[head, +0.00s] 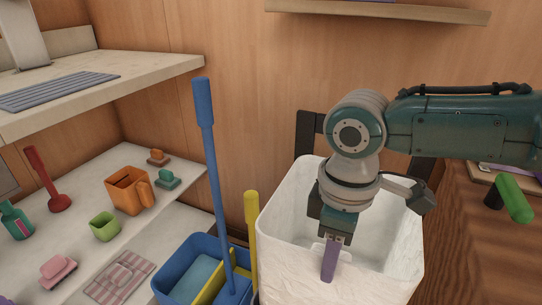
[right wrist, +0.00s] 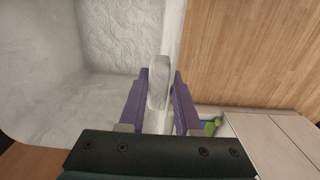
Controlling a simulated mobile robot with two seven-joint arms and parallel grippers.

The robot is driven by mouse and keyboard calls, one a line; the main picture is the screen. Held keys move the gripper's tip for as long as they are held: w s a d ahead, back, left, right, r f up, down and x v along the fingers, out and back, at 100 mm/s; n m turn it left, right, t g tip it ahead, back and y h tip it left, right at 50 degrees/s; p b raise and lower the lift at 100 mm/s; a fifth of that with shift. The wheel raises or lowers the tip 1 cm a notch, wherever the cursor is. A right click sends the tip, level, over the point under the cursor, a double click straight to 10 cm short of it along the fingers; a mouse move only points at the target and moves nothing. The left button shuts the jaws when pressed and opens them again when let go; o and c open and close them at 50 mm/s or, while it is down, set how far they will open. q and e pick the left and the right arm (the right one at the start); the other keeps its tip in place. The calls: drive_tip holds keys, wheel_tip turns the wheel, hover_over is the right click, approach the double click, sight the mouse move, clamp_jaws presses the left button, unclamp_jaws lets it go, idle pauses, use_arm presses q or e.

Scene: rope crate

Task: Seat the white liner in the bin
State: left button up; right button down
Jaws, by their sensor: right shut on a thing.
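The white liner (head: 305,279) is an open-topped, box-like container with rounded corners and a crinkled surface, at the lower right of the head view. It also fills the left of the right wrist view (right wrist: 110,55). My right gripper (head: 329,262) points down at the liner's near side. In the right wrist view, its purple fingers (right wrist: 160,105) are closed on both sides of the liner's white edge. I cannot make out a separate bin around or under the liner; its lower part is cut off. My left gripper is out of view.
A blue bucket (head: 180,288) with blue and yellow handles stands close left of the liner. Left is a shelf unit (head: 75,235) with an orange mug (head: 128,190) and small items. A dark frame (head: 309,132) stands behind the liner; a wooden surface (head: 478,240) is at right.

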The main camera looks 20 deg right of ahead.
sight(324, 293)
drive_tip(key=shift+f+b, duration=0.45)
drive_tip(key=shift+f, duration=0.2)
idle(0.3)
drive_tip(key=shift+f+b, duration=0.5)
drive_tip(key=shift+f, duration=0.2)
idle(0.4)
drive_tip(key=shift+f, duration=0.35)
drive_tip(key=shift+f+b, duration=0.5)
drive_tip(key=shift+b, duration=0.1)
idle(0.5)
drive_tip(key=shift+f+b, duration=0.55)
drive_tip(key=shift+f, duration=0.15)
idle(0.4)
drive_tip(key=shift+f, duration=0.35)
drive_tip(key=shift+f+b, duration=0.55)
drive_tip(key=shift+b, duration=0.1)
idle(0.5)
drive_tip(key=shift+f+b, duration=0.4)
drive_tip(key=shift+f, duration=0.1)
idle(0.4)
drive_tip(key=shift+f+b, duration=0.45)
drive_tip(key=shift+f, duration=0.1)
idle(0.3)
